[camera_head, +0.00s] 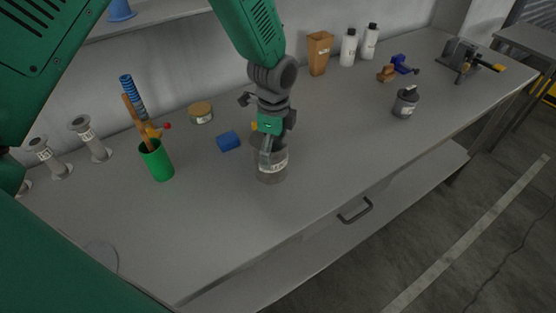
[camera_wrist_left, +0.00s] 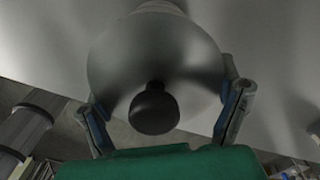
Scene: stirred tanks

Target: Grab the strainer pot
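The clear pot with a white label (camera_head: 272,165), which looks like the strainer pot, stands upright on the grey bench. My left gripper (camera_head: 268,145) points down over it from above. In the left wrist view, a rounded see-through body with a black knob (camera_wrist_left: 154,110) lies between the two widely spread fingers of my left gripper (camera_wrist_left: 162,105). The fingers are at both sides of the pot, very close to its edges; whether they press on it I cannot tell. The gripper hides part of the pot's top in the head view. My right gripper is not in view.
A blue cylinder (camera_head: 229,141) lies left of the pot. A green cup with tools (camera_head: 157,163) stands further left, near a yellow-lidded jar (camera_head: 201,112). A grey lidded container (camera_head: 405,102) stands right. The front of the bench (camera_head: 215,225) is clear; a handle (camera_head: 355,211) sits below its edge.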

